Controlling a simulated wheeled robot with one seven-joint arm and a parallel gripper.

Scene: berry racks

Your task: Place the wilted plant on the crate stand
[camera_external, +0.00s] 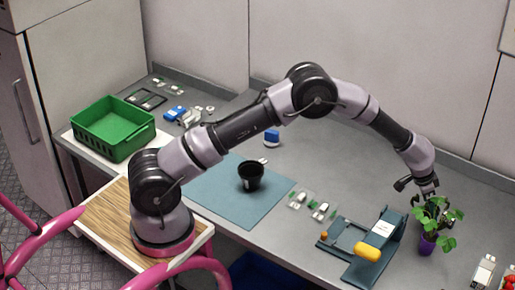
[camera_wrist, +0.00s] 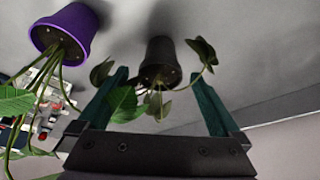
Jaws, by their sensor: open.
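In the wrist view, a dark pot (camera_wrist: 157,60) with a few drooping leaves (camera_wrist: 125,103), which looks like the wilted plant, lies between the two teal fingers of my gripper (camera_wrist: 157,75). The fingers are apart; I cannot tell whether they touch the pot. A leafier plant in a purple pot (camera_wrist: 66,30) is beside it at the upper left. In the external view my gripper (camera_external: 427,193) is low at the right, just behind the purple pot (camera_external: 427,243), whose leaves largely hide the dark pot. A green crate (camera_external: 112,128) stands at the far left on a pale board.
A blue-grey mat (camera_external: 215,200) holds an empty black pot (camera_external: 250,176). A teal device with a yellow handle (camera_external: 368,252) stands left of the plants. Clear containers (camera_external: 484,271) are at the right edge. A wall is behind.

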